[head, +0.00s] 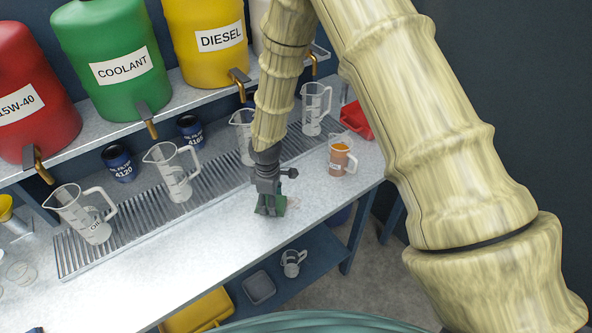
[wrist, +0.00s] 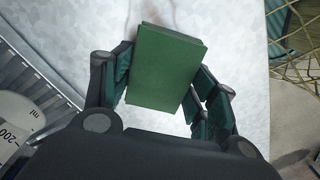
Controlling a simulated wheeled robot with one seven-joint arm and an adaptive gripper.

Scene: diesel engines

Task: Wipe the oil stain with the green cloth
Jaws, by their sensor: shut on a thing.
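My gripper (head: 268,206) reaches down to the metal bench top and is shut on the green cloth (head: 280,204). In the wrist view the cloth (wrist: 165,66) is a flat green block held between the two dark fingers (wrist: 160,85). It is at or just above the bench surface; I cannot tell if it touches. A faint brownish oil stain (wrist: 134,20) shows just past the cloth's far edge, partly hidden by it. In the head view a faint pinkish mark (head: 293,203) lies right beside the cloth.
A jug of orange liquid (head: 340,160) and a red container (head: 355,120) stand right of my gripper. Clear jugs (head: 172,172) stand on the slotted drain tray (head: 130,218) to the left. The shelf (head: 190,97) with drums and taps is behind. The front bench top (head: 180,255) is clear.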

